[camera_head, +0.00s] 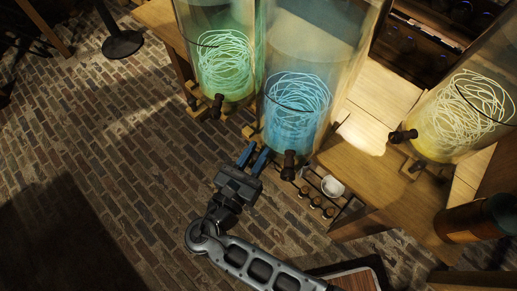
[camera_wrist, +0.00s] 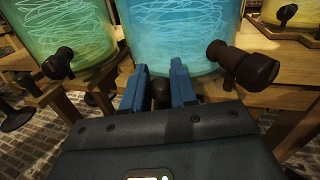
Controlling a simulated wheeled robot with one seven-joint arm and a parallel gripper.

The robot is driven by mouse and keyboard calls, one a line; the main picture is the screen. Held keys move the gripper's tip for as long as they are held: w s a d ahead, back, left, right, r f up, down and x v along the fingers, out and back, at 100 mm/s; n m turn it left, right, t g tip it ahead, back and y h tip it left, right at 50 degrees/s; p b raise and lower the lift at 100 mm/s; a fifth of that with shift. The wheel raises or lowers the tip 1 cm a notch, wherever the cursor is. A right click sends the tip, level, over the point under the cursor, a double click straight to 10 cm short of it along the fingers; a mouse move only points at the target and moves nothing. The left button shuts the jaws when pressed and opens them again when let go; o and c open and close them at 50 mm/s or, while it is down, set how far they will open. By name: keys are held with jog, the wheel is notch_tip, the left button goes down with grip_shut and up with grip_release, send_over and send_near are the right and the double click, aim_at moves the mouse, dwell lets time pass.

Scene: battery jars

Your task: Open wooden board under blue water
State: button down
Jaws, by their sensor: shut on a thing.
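The jar of blue water (camera_head: 297,110) stands at the middle top in the head view and fills the upper middle of the wrist view (camera_wrist: 178,30). It has a dark tap (camera_head: 289,166) at its lower front, right of my gripper in the wrist view (camera_wrist: 240,65). My gripper (camera_head: 258,155) is at the jar's lower front edge. In the wrist view its blue fingers (camera_wrist: 160,75) are on either side of a dark round knob (camera_wrist: 160,92), and the gripper is shut on it. The wooden board under the jar is mostly hidden by the jar and my gripper.
A green jar (camera_head: 224,70) with a tap stands left, a yellow jar (camera_head: 462,115) right. A wooden table (camera_head: 360,165) extends right of the blue jar. A white bowl (camera_head: 332,187) and several small jars (camera_head: 315,201) sit below it.

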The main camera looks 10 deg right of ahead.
jog(key=shift+s+d+f, duration=0.1)
jog(key=c, duration=1)
grip_release()
jog(key=v, duration=0.7)
jog(key=shift+s+a+b, duration=0.3)
jog(key=shift+b, duration=0.15)
